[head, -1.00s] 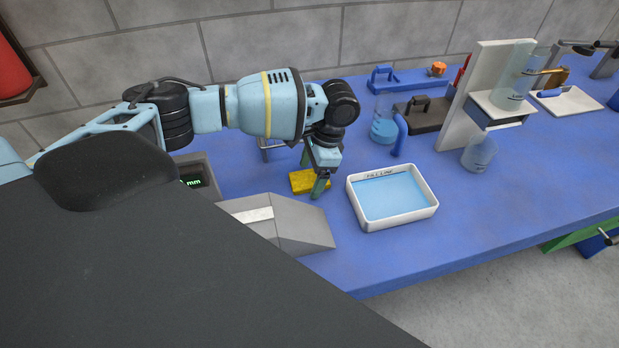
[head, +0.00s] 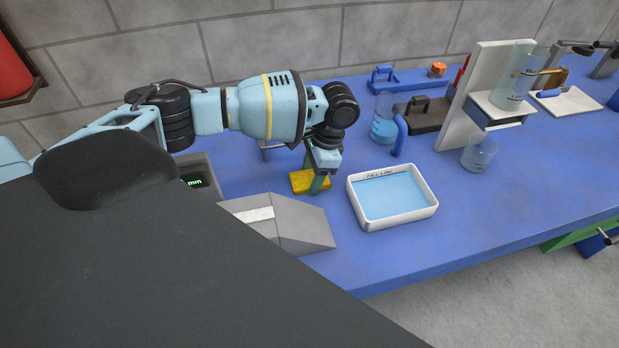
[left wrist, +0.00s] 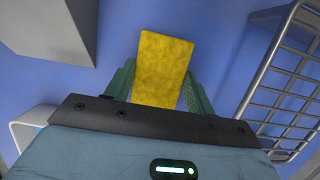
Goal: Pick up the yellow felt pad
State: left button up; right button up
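The yellow felt pad (head: 300,181) is a flat block at the blue bench's surface, left of the white tray. My left gripper (head: 312,174) points down over it, with one green finger on each side. In the left wrist view the pad (left wrist: 162,65) lies between the two fingers (left wrist: 162,82), which appear to press on its side edges. The left gripper looks shut on the pad. I cannot make out any gap under the pad. My right gripper is not in view.
A white tray of blue liquid (head: 425,206) stands just right of the pad. A grey wedge-shaped block (head: 300,228) is close in front. A wire rack (left wrist: 290,85) stands beside the gripper. Beakers and a white stand (head: 462,125) are farther right.

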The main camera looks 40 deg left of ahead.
pick_arm(q)
jog(key=shift+c, duration=1.1)
notch_tip(320, 180, up, 10)
jog(key=shift+r+p, duration=0.15)
jog(key=shift+p, duration=0.25)
